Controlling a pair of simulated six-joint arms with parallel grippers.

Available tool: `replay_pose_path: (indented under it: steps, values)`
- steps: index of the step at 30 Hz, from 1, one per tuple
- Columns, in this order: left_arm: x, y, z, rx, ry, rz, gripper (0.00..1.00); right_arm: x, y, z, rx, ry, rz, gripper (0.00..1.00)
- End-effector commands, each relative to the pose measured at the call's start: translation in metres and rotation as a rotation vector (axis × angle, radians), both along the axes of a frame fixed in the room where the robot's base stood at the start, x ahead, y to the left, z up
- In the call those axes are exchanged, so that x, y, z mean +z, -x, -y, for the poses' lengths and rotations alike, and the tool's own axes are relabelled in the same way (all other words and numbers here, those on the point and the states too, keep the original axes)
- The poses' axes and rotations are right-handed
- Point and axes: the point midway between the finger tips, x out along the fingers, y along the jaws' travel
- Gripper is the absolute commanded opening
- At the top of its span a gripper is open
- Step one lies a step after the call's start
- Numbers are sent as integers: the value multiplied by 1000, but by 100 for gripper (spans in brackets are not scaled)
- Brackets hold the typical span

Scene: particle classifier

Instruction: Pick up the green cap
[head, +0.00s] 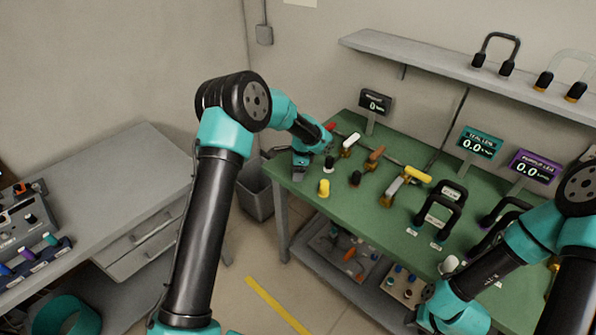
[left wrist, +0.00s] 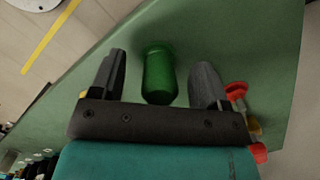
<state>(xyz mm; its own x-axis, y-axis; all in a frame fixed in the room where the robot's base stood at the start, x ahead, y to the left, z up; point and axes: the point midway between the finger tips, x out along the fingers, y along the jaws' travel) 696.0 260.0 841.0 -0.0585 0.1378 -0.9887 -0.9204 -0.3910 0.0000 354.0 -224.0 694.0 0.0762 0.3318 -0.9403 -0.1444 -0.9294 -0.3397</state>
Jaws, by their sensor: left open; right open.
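The green cap (left wrist: 160,75) is a rounded green cylinder on the green tabletop in the left wrist view. My left gripper (left wrist: 160,66) is open, with one dark finger on each side of the cap. Gaps show between the cap and both fingers. In the head view my left gripper (head: 301,172) is low at the left end of the green table (head: 345,203). The green cap cannot be made out there. My right arm is at the lower right of the head view, and its gripper does not show.
Near my left gripper stand a yellow knob (head: 324,188), a dark knob (head: 355,178) and a white-handled valve (head: 350,141). A red-topped fitting (left wrist: 236,90) is close beside one finger. Valves, handles and display signs fill the right of the table. A shelf hangs behind.

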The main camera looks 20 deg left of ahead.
Motion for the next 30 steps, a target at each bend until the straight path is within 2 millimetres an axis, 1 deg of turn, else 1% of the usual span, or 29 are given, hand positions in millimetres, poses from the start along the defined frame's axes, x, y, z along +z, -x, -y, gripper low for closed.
replay_pose_path:
  steps: [14, 30]
  values:
    - [-1, 0, 0, 0, 0, 0, 69, 0, 0, 0, 0, 0, 0, 43]
    - [-1, 0, 0, -1, 1, 0, 19, 0, 0, 0, 0, 0, 0, 43]
